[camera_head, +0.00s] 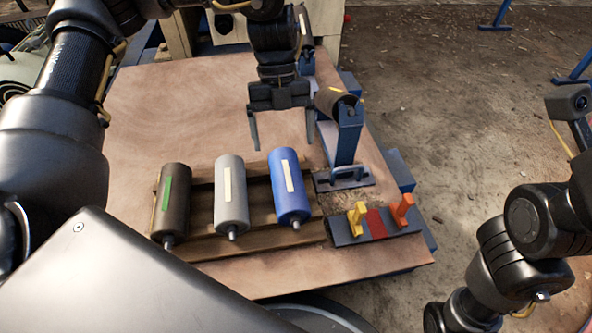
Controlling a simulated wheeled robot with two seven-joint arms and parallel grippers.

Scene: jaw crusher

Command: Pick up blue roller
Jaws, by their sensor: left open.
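The blue roller (287,187) lies on a wooden rack on the table, with a pale strip on its top and a metal pin at its near end. It is the rightmost of three rollers. My left gripper (283,146) is open, its two fingers pointing down, above the far end of the blue roller. Nothing is between its fingers, and it looks apart from the roller. My right arm shows at the lower right, but its gripper is not in view.
A grey roller (231,195) and a dark roller with a green strip (171,204) lie left of the blue one. A blue metal stand (346,140) rises just to its right. A block with yellow and orange levers (375,224) sits at the near right. The table's (150,115) far left is clear.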

